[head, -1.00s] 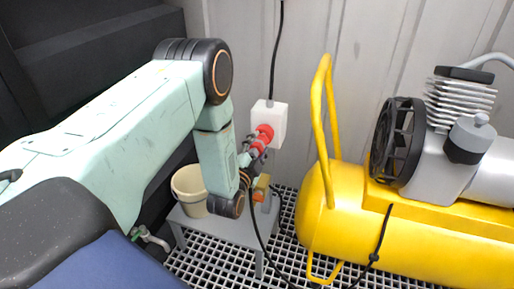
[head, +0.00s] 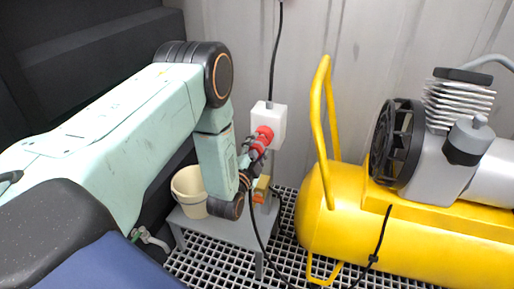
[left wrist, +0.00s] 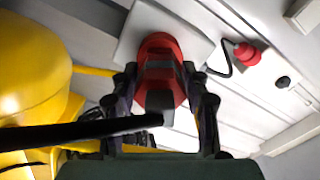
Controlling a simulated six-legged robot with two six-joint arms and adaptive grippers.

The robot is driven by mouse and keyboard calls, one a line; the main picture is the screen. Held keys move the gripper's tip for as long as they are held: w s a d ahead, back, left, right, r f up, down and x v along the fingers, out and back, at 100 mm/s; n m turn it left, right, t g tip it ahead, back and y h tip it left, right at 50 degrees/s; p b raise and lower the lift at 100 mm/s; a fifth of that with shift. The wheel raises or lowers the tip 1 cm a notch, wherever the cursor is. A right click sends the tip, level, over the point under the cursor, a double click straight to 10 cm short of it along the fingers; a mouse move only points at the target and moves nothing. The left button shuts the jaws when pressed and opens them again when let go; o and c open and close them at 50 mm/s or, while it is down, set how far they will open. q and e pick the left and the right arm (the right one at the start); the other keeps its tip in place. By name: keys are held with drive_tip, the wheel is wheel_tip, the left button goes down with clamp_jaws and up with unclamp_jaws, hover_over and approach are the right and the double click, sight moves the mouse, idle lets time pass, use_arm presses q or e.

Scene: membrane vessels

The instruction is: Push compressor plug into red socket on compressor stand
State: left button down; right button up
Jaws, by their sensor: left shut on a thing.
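The red socket (head: 265,132) sits on the front of a white box (head: 273,115) on a post. My left gripper (head: 250,154) is shut on the red compressor plug (head: 258,148), just below and left of the socket. The plug points at the socket and lies right up against its mouth; how deep it sits is hidden. In the left wrist view, the fingers of my left gripper (left wrist: 160,95) stand either side of the plug (left wrist: 161,95), with the red socket (left wrist: 158,42) and white box (left wrist: 190,30) behind. My right gripper is not in view.
The yellow compressor (head: 330,215) stands close on the right, with its handle near the box. A black cable (head: 255,225) hangs from the plug. A grey low stand (head: 232,232) holds a beige bucket (head: 188,190) below my arm. The corrugated wall is close behind.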

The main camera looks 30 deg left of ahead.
use_arm(q)
drive_tip(key=shift+w+a, duration=0.15)
drive_tip(key=shift+w, duration=0.45)
drive_tip(key=c, duration=0.6)
unclamp_jaws()
drive_tip(key=shift+s, duration=0.1)
drive_tip(key=v, duration=1.2)
